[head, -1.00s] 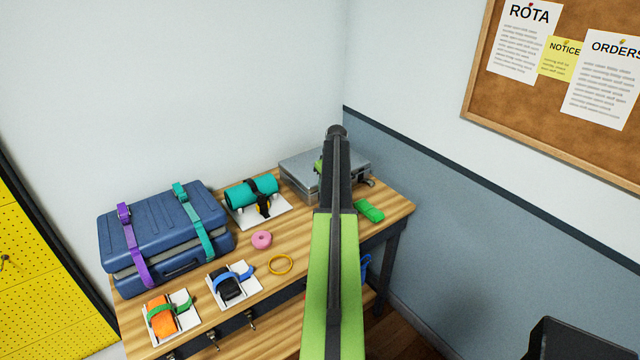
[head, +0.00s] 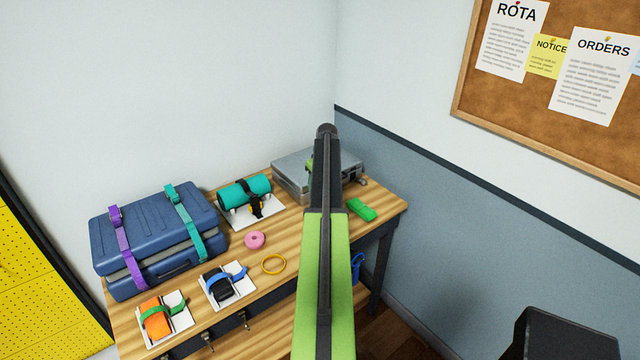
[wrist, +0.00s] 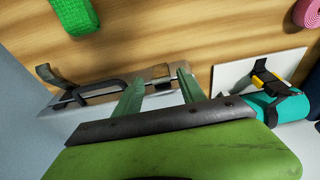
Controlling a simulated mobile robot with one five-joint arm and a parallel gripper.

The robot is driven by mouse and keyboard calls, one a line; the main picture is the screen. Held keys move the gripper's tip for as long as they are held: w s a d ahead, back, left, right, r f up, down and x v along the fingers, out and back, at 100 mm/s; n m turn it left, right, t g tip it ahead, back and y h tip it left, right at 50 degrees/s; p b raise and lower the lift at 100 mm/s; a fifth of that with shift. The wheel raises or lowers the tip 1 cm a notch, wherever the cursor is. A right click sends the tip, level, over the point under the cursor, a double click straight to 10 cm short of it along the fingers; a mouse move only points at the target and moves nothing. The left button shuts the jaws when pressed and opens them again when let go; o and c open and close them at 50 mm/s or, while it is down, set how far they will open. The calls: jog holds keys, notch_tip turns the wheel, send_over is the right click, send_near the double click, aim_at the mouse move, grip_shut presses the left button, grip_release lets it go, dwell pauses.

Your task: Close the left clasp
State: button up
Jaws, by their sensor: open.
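A grey metal case (head: 292,178) lies at the back right of the bench, partly hidden behind my arm in the head view. In the wrist view its front side shows a dark handle (wrist: 105,88). A clasp with a raised lever (wrist: 46,74) sits at one end of the handle; this is the right end in the head view. A small metal piece at the other end, likely the left clasp (wrist: 161,74), lies between my green fingertips. My gripper (wrist: 160,79) is open, its fingers apart. I cannot tell whether they touch the case or the clasp's position.
A green block (head: 361,209) lies in front of the case. A teal roll (head: 244,192) on a white board stands left of it. A strapped blue suitcase (head: 150,230), pink roll (head: 255,240) and yellow ring (head: 274,264) are further left. The wall is close behind.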

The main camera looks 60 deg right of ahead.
jog(key=p+v, duration=1.7)
jog(key=shift+r, duration=0.2)
